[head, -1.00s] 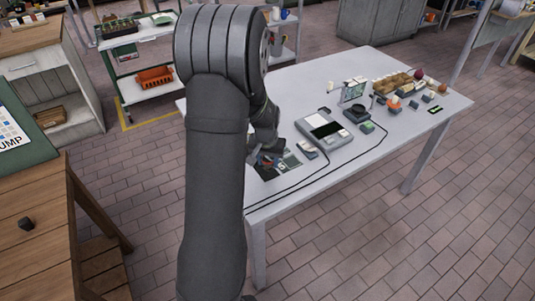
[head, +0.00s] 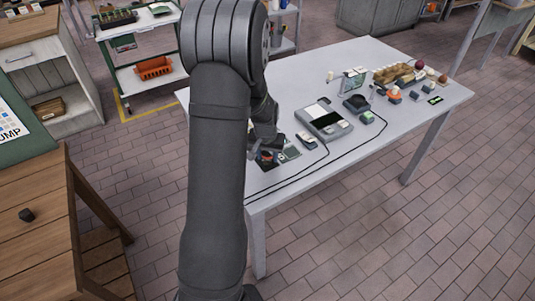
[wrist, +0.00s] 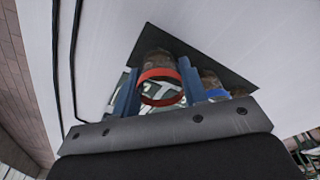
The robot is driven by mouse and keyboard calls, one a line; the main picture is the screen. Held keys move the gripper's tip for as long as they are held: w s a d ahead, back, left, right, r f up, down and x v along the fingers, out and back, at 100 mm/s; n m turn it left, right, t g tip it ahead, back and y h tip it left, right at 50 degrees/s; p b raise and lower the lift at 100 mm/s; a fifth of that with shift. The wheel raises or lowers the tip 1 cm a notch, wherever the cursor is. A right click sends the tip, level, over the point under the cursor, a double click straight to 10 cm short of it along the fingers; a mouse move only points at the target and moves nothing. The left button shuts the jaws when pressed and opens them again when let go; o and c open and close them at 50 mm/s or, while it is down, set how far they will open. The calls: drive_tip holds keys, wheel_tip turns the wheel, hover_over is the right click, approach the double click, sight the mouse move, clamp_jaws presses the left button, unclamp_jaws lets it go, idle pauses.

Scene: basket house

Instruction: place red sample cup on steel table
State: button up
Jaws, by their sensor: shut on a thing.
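The red sample cup shows in the wrist view as a red ring (wrist: 158,73) between the two blue fingers of my gripper (wrist: 157,90). The fingers are shut on it, one on each side. A dark mat (wrist: 215,71) on the steel table (wrist: 245,30) lies behind the cup. Whether the cup touches the mat or hangs above it I cannot tell. In the head view my gripper (head: 264,143) is low over the near left part of the steel table (head: 305,82). My arm hides part of that area.
A grey device (head: 322,120) and a small handheld item (head: 306,140) stand right of the mat. Dark cables (head: 345,145) run along the near edge. Several small items crowd the far right. The table's back left and near right are bare.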

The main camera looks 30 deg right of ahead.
drive_tip(key=shift+f, duration=0.3)
drive_tip(key=o, duration=1.1)
drive_tip(key=shift+o, duration=0.2)
wheel_tip(320, 180, up, 17)
drive_tip(key=s+a, duration=0.2)
drive_tip(key=shift+r, duration=0.15)
drive_tip(key=f, duration=0.5)
drive_tip(key=w+d+f, duration=0.1)
drive_tip(key=f, duration=0.5)
drive_tip(key=w+d+f, duration=0.1)
drive_tip(key=f, duration=0.5)
drive_tip(key=shift+f, duration=0.1)
